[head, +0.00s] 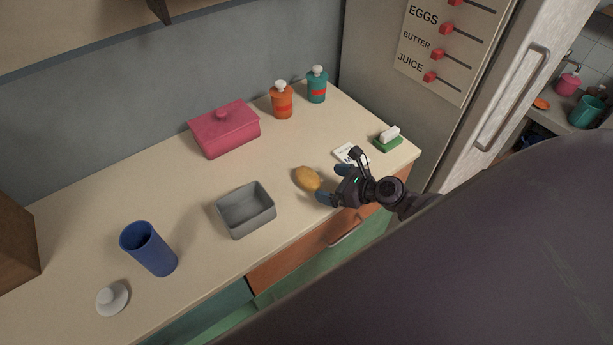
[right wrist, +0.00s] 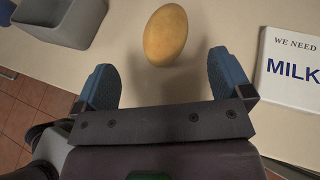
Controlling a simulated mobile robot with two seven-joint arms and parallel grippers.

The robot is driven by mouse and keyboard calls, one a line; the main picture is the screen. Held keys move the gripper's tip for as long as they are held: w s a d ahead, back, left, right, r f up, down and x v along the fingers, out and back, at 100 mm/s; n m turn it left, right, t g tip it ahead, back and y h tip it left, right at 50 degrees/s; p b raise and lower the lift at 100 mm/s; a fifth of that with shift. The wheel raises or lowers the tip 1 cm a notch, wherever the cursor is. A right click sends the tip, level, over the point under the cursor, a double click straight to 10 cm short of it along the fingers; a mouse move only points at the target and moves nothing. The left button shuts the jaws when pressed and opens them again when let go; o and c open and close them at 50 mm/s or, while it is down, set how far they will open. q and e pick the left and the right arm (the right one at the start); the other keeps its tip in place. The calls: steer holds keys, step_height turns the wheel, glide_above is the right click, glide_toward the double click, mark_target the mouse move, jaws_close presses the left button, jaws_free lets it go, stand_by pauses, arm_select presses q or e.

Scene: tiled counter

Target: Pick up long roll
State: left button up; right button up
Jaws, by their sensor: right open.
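The roll (head: 307,178) is a golden-brown, oval bread roll lying on the counter, right of the grey bin. In the right wrist view the roll (right wrist: 165,35) lies ahead of the fingertips, roughly centred between them. My right gripper (head: 331,183) is open and empty, close beside the roll on its right. In the right wrist view its blue fingers (right wrist: 164,70) are spread wide and apart from the roll. My left gripper is not in view.
A grey open bin (head: 232,220) stands left of the roll. A milk note (head: 346,154) and a green sponge holder (head: 387,141) lie to the right. A pink breadbox (head: 224,131), an orange jar (head: 282,102) and a teal jar (head: 317,86) stand behind.

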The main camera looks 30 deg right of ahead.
mark_target(317, 179)
steer(key=shift+d+b+x, duration=0.15)
steer(key=shift+b+x, duration=0.05)
steer(key=shift+x, duration=1.75)
steer(key=shift+d+b+x, duration=0.15)
steer(key=shift+b+x, duration=0.05)
steer(key=shift+x, duration=1.75)
steer(key=shift+w+f, duration=0.1)
steer(key=c, duration=1.1)
